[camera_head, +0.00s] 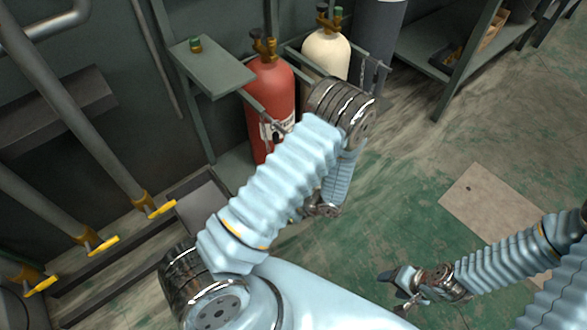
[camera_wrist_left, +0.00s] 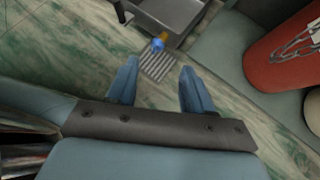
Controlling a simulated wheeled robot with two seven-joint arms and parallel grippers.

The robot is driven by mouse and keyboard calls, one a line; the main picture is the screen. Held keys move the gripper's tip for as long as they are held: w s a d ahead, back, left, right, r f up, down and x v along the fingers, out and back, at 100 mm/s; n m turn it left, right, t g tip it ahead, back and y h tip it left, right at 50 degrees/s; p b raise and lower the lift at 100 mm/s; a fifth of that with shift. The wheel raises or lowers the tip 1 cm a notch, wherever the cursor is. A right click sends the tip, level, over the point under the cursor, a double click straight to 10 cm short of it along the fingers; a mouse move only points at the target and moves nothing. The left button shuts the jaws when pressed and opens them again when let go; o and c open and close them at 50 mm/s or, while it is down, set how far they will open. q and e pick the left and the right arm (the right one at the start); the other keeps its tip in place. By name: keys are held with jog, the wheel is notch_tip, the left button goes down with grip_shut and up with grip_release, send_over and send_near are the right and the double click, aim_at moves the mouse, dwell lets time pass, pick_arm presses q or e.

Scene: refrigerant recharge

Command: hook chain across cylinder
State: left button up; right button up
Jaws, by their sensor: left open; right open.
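The red cylinder (camera_head: 271,88) stands in the rack by the wall; a label and part of a chain (camera_head: 284,128) show on its front. In the left wrist view the red cylinder (camera_wrist_left: 271,72) is at the right edge, with the grey chain (camera_wrist_left: 298,42) lying against it. My left gripper (camera_wrist_left: 160,88) is open and empty, pointing at the floor to the left of the cylinder in that view. In the head view my left arm hides most of it and the cylinder's lower part. My right gripper (camera_head: 394,290) is open and empty over the green floor, away from the cylinders.
A cream cylinder (camera_head: 325,52) and a grey cylinder (camera_head: 378,28) stand right of the red one. A green shelf (camera_head: 212,66) juts out at its left. Pipes with yellow valves (camera_head: 103,246) line the left. The floor on the right is largely clear.

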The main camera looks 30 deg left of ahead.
pick_arm(q)
jog(key=w+a+r+m+t+y, duration=0.1)
jog(key=w+r+m+t+y, duration=0.15)
jog(key=w, duration=0.35)
jog(key=m+t+y+b, duration=0.2)
jog(key=m+t+y, duration=0.1)
jog(key=t, duration=0.3)
send_near(278, 142)
jog(key=shift+b+x, duration=0.5)
jog(key=shift+x, duration=4.6)
pick_arm(e)
jog(key=shift+w+d+f, duration=0.15)
jog(key=shift+d+f, duration=0.05)
jog(key=shift+f, duration=0.8)
jog(key=shift+w+d+f, duration=0.1)
jog(key=shift+d+f, duration=0.1)
jog(key=shift+f, duration=0.75)
pick_arm(q)
grip_shut()
